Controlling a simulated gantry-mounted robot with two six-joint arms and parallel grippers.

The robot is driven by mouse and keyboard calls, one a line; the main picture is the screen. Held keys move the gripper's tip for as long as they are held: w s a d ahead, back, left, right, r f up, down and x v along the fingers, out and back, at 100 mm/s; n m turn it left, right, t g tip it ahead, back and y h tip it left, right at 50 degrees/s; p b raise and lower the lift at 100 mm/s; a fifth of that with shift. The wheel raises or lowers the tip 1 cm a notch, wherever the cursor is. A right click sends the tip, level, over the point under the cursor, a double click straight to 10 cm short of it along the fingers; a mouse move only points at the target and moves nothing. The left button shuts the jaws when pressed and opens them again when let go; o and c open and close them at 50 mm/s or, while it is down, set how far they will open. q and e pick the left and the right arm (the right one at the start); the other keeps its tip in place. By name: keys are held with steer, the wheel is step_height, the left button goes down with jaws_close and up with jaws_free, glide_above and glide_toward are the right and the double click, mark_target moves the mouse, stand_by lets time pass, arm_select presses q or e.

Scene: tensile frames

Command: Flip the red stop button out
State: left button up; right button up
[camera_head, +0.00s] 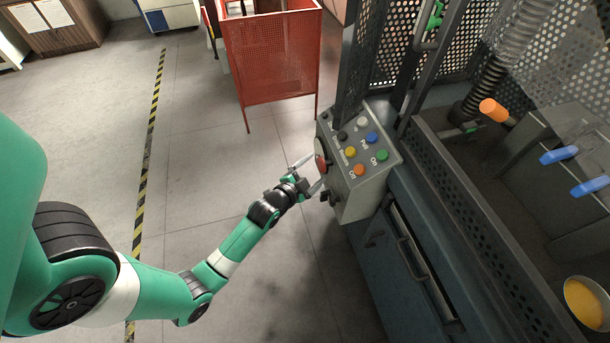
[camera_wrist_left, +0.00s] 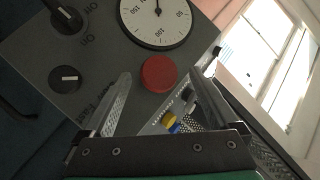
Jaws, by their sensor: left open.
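The red stop button (camera_wrist_left: 158,74) is a round red cap on the side face of the grey control box (camera_head: 357,187). In the head view a little of the red button (camera_head: 321,163) shows at the box's left side. My left gripper (camera_head: 311,174) is open and close in front of that face. In the left wrist view its two fingers (camera_wrist_left: 160,82) stand on either side of the button, with nothing held. I cannot tell whether they touch it. My right gripper is in neither view.
A round dial (camera_wrist_left: 155,18) sits beside the button, with two black knobs (camera_wrist_left: 67,78) on the same face. Several coloured buttons (camera_head: 350,151) are on the box's top. A machine with a drawer handle (camera_head: 413,264) stands at right. A red mesh bin (camera_head: 270,60) stands behind. Floor at left is clear.

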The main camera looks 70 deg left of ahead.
arm_select(q)
steer(key=p+v, duration=0.3)
steer(key=v, duration=0.7)
steer(key=shift+d+p, duration=0.15)
steer(key=shift+p, duration=0.2)
steer(key=shift+s+r, duration=0.1)
